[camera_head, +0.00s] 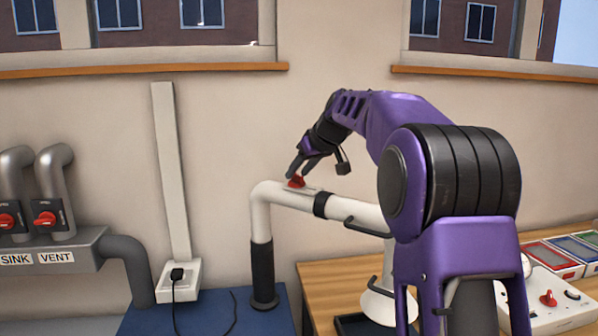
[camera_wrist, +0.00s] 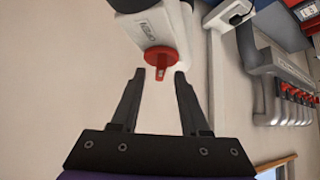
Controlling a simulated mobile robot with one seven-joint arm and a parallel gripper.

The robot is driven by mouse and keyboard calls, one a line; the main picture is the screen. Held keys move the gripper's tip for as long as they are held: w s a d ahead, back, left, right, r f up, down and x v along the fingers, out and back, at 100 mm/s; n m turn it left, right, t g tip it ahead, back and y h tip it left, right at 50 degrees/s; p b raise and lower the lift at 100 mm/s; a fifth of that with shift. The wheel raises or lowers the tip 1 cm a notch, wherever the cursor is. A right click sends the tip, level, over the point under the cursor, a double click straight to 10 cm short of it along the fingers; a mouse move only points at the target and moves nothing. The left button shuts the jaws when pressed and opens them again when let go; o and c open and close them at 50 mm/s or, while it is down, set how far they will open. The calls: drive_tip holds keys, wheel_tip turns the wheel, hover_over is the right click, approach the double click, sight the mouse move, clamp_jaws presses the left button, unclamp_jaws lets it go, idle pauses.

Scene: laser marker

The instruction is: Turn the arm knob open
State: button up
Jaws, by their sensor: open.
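The red arm knob (camera_head: 296,182) sits on top of the white extraction arm (camera_head: 272,190) near its bend. In the wrist view the knob (camera_wrist: 159,60) has a round base and a narrow handle pointing toward my gripper. The white arm end (camera_wrist: 158,25) beside it carries a label too small to read. My gripper (camera_head: 296,170) is just above the knob. In the wrist view my gripper (camera_wrist: 160,74) is open, with a fingertip on each side of the handle's end and a visible gap on both sides.
Two red knobs (camera_head: 28,218) are on the SINK and VENT pipes at the left. A white panel with another red knob (camera_head: 548,298) stands on the wooden table (camera_head: 345,280) at the right. A wall (camera_head: 225,130) is behind the arm.

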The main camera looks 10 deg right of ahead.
drive_tip(key=shift+w+f, duration=0.2)
drive_tip(key=shift+f, duration=0.05)
clamp_jaws()
